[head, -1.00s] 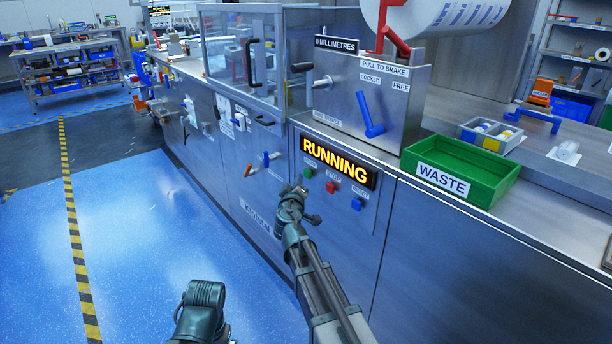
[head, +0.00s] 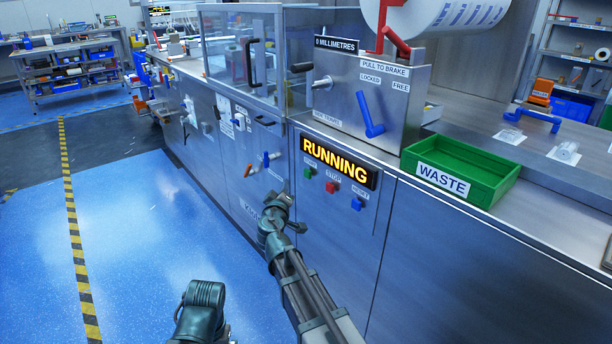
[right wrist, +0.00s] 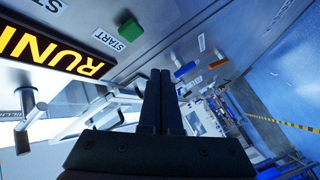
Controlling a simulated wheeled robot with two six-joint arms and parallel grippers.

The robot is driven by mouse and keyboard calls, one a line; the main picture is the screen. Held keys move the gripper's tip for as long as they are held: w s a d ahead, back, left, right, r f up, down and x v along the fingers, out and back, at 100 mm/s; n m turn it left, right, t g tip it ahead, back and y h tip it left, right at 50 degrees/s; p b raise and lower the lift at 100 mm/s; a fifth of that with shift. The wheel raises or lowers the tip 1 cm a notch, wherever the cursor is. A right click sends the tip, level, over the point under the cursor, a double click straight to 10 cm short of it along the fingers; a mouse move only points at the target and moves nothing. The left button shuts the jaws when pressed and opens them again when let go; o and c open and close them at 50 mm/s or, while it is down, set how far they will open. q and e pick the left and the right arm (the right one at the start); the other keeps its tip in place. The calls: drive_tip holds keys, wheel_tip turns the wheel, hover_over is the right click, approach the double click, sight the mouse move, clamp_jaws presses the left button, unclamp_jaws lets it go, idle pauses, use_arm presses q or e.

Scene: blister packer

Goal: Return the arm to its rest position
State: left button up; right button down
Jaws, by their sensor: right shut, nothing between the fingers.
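My right gripper (head: 284,200) is in front of the steel machine front, below and left of the lit RUNNING sign (head: 339,163). Its fingers are shut and empty; they also show closed together in the right wrist view (right wrist: 160,92). The green start button (head: 308,173), red stop button (head: 331,187) and blue reset button (head: 356,204) are uncovered, and the gripper is apart from them. The start button (right wrist: 130,30) also shows at the top of the right wrist view. A dark part of my left arm stands at the bottom; its fingers are out of view.
The machine's steel front (head: 440,265) runs along the right. The blue floor (head: 130,240) to the left is clear, with a striped line (head: 78,235).

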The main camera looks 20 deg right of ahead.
idle(0.7)
drive_tip(key=s+a+f+g+y, duration=0.2)
drive_tip(key=s+a+f+g, duration=0.4)
drive_tip(key=s, duration=0.5)
drive_tip(key=s+a+f+m+g+y, duration=0.15)
drive_tip(key=s+a+f+g, duration=0.45)
drive_tip(key=s, duration=0.6)
drive_tip(key=s+a+f+g+y, duration=0.2)
drive_tip(key=s+a+f+g, duration=0.15)
drive_tip(key=s+f, duration=0.6)
wheel_tip(320, 180, up, 35)
drive_tip(key=s+p, duration=0.2)
drive_tip(key=p, duration=3.1)
drive_tip(key=shift+p, duration=0.35)
drive_tip(key=shift+d+f+g, duration=0.1)
drive_tip(key=shift+g, duration=0.15)
drive_tip(key=shift+d, duration=0.1)
